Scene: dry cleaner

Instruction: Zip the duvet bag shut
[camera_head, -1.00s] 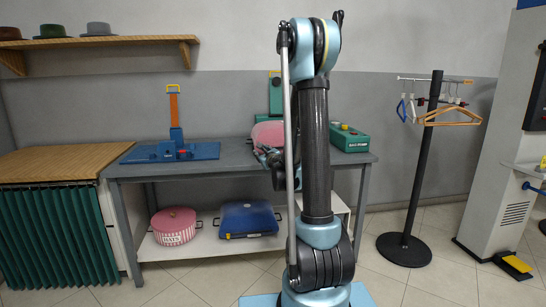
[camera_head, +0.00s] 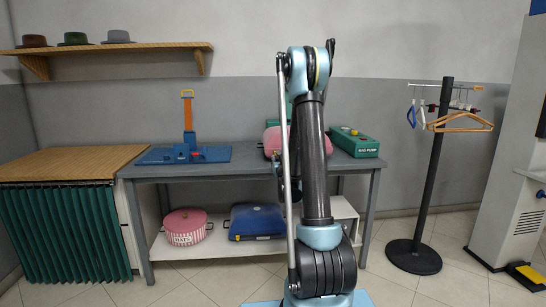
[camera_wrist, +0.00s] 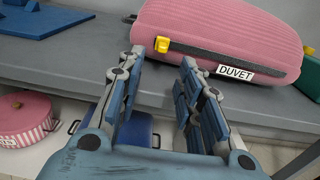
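The pink duvet bag (camera_wrist: 220,25) lies on the grey table, with a black zip strip (camera_wrist: 200,55) and a white DUVET label (camera_wrist: 236,73) along its near side. A yellow zip pull (camera_wrist: 163,44) sits at the strip's left end in the wrist view. My gripper (camera_wrist: 163,58) is open and empty. Its fingertips point toward the pull, one on each side of it in the picture, and look still short of it. In the head view the bag (camera_head: 271,143) is partly hidden behind my arm, and my gripper's fingers cannot be made out.
A blue fixture (camera_head: 185,153) stands left on the table (camera_head: 225,168); a green bag pump (camera_head: 354,142) is at its right end. A striped pink hat box (camera_head: 186,228) and blue case (camera_head: 257,222) sit on the lower shelf. A hanger stand (camera_head: 430,180) is to the right.

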